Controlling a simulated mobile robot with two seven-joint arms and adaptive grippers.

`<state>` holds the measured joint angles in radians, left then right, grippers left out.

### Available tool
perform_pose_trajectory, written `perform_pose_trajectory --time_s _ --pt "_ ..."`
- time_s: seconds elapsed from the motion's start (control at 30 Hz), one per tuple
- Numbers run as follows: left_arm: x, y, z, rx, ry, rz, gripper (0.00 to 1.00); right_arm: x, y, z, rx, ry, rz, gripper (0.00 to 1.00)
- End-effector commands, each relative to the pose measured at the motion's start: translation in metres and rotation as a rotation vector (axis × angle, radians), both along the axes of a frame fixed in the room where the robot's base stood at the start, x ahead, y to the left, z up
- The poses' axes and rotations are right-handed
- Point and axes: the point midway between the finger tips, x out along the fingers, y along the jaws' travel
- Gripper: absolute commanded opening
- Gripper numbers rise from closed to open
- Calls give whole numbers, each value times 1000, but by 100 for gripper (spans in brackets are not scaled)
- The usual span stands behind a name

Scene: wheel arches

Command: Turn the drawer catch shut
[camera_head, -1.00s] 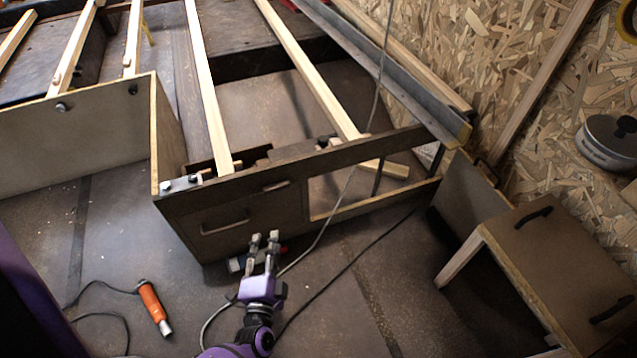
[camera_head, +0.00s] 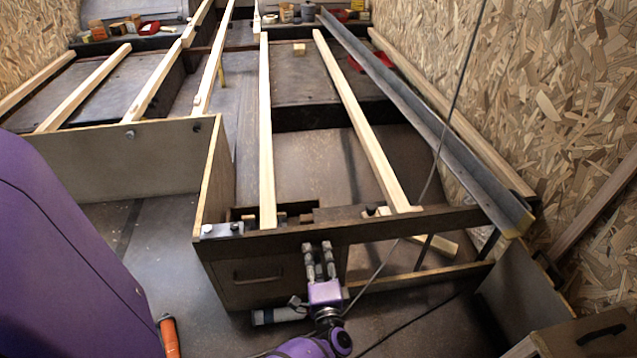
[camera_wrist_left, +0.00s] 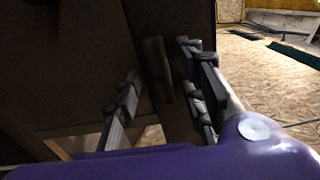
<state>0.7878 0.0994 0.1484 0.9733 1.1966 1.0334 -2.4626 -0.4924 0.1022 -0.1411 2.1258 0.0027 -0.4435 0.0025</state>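The drawer (camera_head: 245,291) with its bar handle (camera_head: 258,277) sits in the left part of the dark wooden frame (camera_head: 385,225) and looks closed. My left gripper (camera_head: 318,248) is in front of the frame's top rail, by the drawer's upper right corner. Its fingers are apart. In the left wrist view, a small dark wooden block, apparently the drawer catch (camera_wrist_left: 157,68), stands between the spread fingers of my left gripper (camera_wrist_left: 160,90), nearer the right-hand finger. Contact cannot be told. The fingers hide the catch in the head view. My right gripper is not in view.
A grey cylinder-shaped tool (camera_head: 278,316) lies on the floor below the drawer. An orange-handled tool (camera_head: 169,337) lies at lower left. A cable (camera_head: 408,222) hangs across the frame right of my gripper. Pale slats (camera_head: 267,135) run back behind the frame.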

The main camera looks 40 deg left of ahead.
Motion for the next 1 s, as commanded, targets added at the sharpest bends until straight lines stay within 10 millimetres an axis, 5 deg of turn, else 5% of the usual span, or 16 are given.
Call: perform_pose_trajectory --time_s 0.3,0.6,1.0 --pt "2 2 1 -1 -1 0 36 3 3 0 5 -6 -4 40" --pt "2 2 0 -1 -1 0 0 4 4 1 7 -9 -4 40" --pt "2 2 1 -42 -48 1 0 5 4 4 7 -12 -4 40"
